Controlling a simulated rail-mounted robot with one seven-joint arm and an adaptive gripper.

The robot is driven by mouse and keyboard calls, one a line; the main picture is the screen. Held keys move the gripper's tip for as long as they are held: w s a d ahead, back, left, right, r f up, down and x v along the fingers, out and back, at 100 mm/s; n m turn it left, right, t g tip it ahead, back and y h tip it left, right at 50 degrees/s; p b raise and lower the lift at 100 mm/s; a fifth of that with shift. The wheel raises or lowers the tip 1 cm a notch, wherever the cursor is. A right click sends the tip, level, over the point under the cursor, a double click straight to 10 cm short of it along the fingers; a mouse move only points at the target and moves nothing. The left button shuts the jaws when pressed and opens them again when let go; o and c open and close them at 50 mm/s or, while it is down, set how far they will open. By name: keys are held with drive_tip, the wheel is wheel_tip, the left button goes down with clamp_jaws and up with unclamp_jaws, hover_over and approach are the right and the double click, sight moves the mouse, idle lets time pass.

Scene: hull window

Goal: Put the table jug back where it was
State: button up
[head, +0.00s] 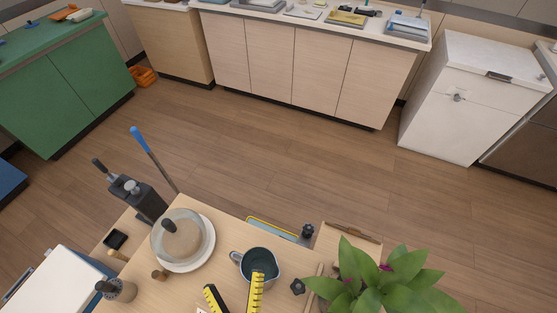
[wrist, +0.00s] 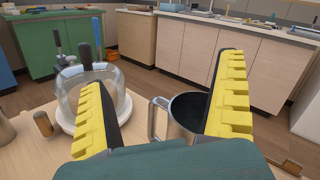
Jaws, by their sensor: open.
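The table jug (head: 262,257) is a grey metal jug with a dark inside and a side handle. It stands upright on the wooden table (head: 208,291), with its handle toward the left. It also shows in the wrist view (wrist: 184,112), where my right-hand yellow finger hides part of its right side. My gripper (head: 233,282) has two yellow ridged fingers spread wide, with nothing held between them. In the wrist view my gripper (wrist: 163,80) has the jug's handle in the gap between the fingers. I cannot tell whether the right-hand finger touches the jug.
A glass dome on a white plate (head: 207,254) stands left of the jug. A small wooden piece (head: 159,275) is near it. A leafy plant (head: 375,280) stands to the right. A dark grinder-like device (head: 137,195) is at the back left. Open floor lies beyond.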

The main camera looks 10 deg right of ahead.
drive_tip(key=w+a+r+n+t+y, duration=0.1)
drive_tip(key=w+r+n+y, duration=0.2)
drive_tip(key=r+n, duration=0.55)
drive_tip(key=w+a+r+n+t+y, duration=0.1)
drive_tip(key=w+r+n+y, duration=0.2)
drive_tip(key=r+n, duration=0.55)
drive_tip(key=w+a+r+n+t+y, duration=0.15)
drive_tip(key=r+n+y, duration=0.35)
drive_tip(key=r, duration=0.6)
drive_tip(key=s+d+r+n+h, duration=0.1)
drive_tip(key=d+r+n+h, duration=0.8)
drive_tip(key=d, duration=0.7)
wheel_tip(320, 180, up, 5)
drive_tip(key=h, duration=0.3)
drive_tip(key=shift+d+f+n, duration=0.15)
drive_tip(key=shift+f+n, duration=0.05)
drive_tip(key=shift+n, duration=0.1)
drive_tip(key=shift+s, duration=0.1)
wheel_tip(320, 180, up, 29)
drive_tip(key=p, duration=2.8)
drive_tip(key=shift+p, duration=0.4)
